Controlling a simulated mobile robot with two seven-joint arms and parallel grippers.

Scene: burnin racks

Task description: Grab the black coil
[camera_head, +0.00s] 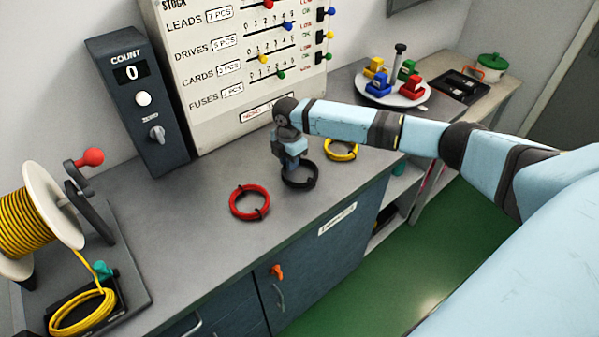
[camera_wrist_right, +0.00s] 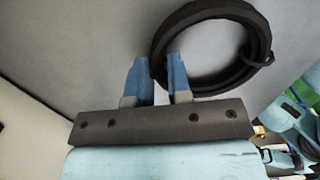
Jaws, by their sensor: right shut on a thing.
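The black coil (camera_head: 312,181) lies on the grey worktop between the red coil (camera_head: 234,206) and the yellow coil (camera_head: 353,153). My right gripper (camera_head: 291,166) points down at its left side. In the right wrist view the gripper (camera_wrist_right: 157,72) has the near left part of the black coil (camera_wrist_right: 215,9) between its blue fingers and is shut on it. The rest of the ring extends beyond the right finger. In the head view the gripper hides part of the coil. My left gripper is in neither view.
A dark count box (camera_head: 138,110) and a stock board (camera_head: 225,65) stand behind. A yellow wire spool (camera_head: 45,200) is at the left. A white turntable (camera_head: 420,98) with coloured blocks stands at the back right.

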